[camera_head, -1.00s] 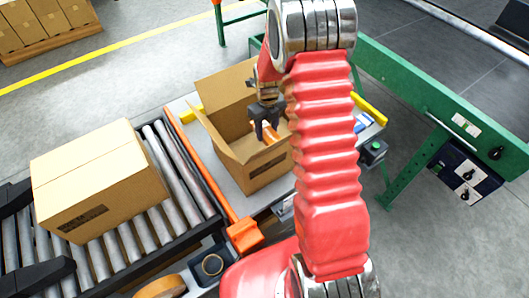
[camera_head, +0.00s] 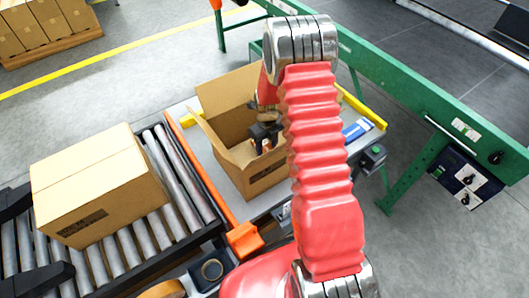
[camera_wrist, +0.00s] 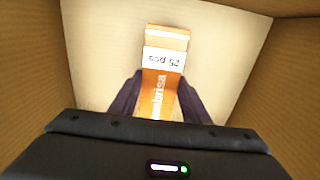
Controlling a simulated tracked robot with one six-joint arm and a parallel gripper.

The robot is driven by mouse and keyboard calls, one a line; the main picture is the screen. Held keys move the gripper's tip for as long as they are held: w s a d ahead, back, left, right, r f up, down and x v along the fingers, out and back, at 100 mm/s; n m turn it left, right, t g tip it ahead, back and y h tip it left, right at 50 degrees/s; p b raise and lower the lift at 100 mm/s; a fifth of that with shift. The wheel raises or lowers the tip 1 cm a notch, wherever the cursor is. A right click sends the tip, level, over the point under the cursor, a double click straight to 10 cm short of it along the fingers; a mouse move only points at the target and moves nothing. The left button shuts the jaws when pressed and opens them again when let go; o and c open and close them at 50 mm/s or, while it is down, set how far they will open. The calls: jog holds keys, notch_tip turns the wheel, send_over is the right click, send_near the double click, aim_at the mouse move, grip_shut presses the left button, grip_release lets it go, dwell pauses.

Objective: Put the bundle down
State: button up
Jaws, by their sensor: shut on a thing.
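The bundle (camera_wrist: 165,60) is an orange packet with a white band reading "25 pcs", seen in the wrist view between the two dark fingers of my gripper (camera_wrist: 158,100). My gripper is shut on it. In the head view my gripper (camera_head: 262,138) is down inside an open cardboard box (camera_head: 262,180), and only a bit of orange shows below the fingers. The wrist view shows the box's pale floor beyond the bundle and brown walls around it. I cannot tell whether the bundle touches the floor.
The open box stands on a grey table (camera_head: 277,208) with yellow stops. A closed carton (camera_head: 95,185) sits on the roller conveyor (camera_head: 180,175) at left. A green frame (camera_head: 410,95) runs behind at right. A blue item (camera_head: 357,130) lies right of the box.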

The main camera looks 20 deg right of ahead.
aim_at(267, 149)
jog(key=shift+f, duration=1.05)
jog(key=o, duration=1.1)
jog(key=shift+f, duration=0.1)
notch_tip(267, 149, up, 12)
